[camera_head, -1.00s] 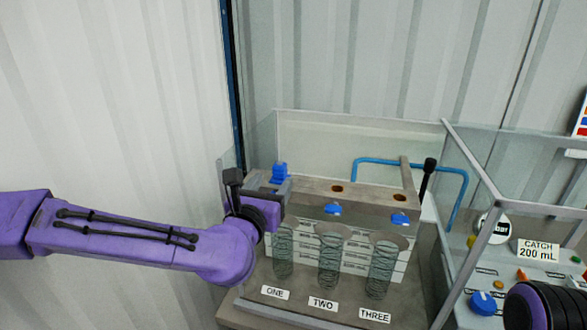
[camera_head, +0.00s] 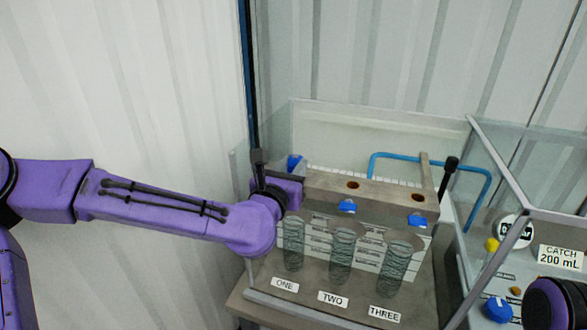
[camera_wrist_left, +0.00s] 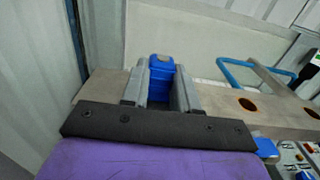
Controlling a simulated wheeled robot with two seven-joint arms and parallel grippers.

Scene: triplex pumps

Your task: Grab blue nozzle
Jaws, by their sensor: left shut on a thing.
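The blue nozzle (camera_wrist_left: 161,72) stands between the two grey fingers of my left gripper (camera_wrist_left: 160,88) in the left wrist view. The fingers are shut on it. In the head view the top of the blue nozzle (camera_head: 295,164) shows just behind my left gripper (camera_head: 285,178), at the left end of the grey pump block (camera_head: 385,196). Its lower part is hidden by the gripper, and I cannot tell whether it still sits in the block. At the right edge of the head view is a purple and black part of my right arm; its fingers do not show.
Two blue outlets (camera_head: 347,206) show on the block's front, above glass cylinders marked ONE, TWO and THREE (camera_head: 384,314). Clear panels surround the block. A blue pipe (camera_head: 430,157) and a black-knobbed lever (camera_head: 450,165) stand behind. A control panel with a blue knob (camera_head: 497,309) is at right.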

